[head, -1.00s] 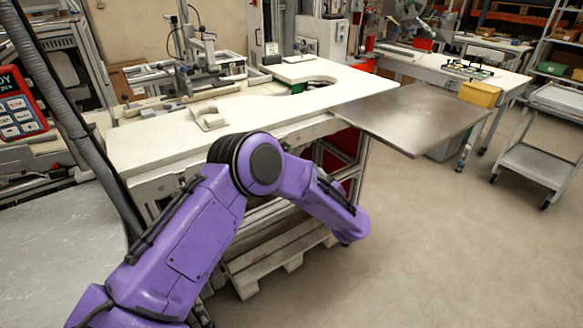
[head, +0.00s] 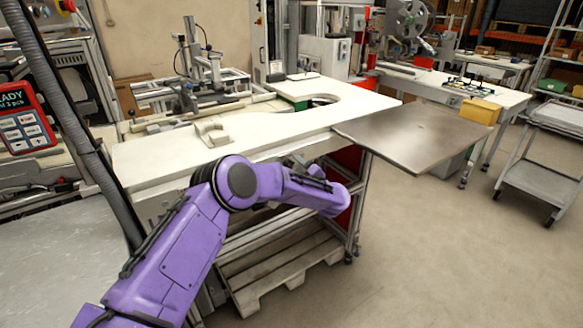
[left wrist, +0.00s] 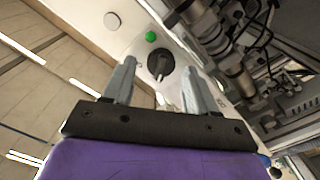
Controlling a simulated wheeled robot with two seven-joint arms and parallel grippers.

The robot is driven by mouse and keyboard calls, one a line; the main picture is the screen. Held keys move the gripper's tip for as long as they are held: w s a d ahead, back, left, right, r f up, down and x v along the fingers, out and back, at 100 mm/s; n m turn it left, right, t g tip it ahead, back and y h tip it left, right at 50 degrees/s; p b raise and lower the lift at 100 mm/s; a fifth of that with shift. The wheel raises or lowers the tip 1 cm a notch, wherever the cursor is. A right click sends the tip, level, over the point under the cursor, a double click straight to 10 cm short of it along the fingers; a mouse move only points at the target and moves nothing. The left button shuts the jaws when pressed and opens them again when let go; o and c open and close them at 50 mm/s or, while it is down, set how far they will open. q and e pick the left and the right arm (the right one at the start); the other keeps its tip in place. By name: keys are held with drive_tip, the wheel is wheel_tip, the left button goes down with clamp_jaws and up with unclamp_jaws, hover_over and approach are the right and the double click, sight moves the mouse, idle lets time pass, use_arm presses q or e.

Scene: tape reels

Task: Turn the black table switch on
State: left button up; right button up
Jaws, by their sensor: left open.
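The black table switch (left wrist: 161,62) is a round knob on a pale panel in the left wrist view. Its grip bar points down in the picture, tilted slightly right. My left gripper (left wrist: 158,78) is open, with its grey fingers apart and the knob showing between their tips. I cannot tell whether either finger touches it. In the head view my purple left arm reaches to the front of the white table (head: 270,133); its fingers and the switch are hidden there. My right gripper is not in view.
A green button (left wrist: 151,37) sits beside the switch, and a round grey cap (left wrist: 112,21) is farther left. Metal fittings (left wrist: 225,55) crowd the right of the wrist view. A steel sheet (head: 420,135) juts from the table's right end.

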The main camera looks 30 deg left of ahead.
use_arm(q)
drive_tip(key=c, duration=1)
drive_tip(key=shift+c, duration=0.2)
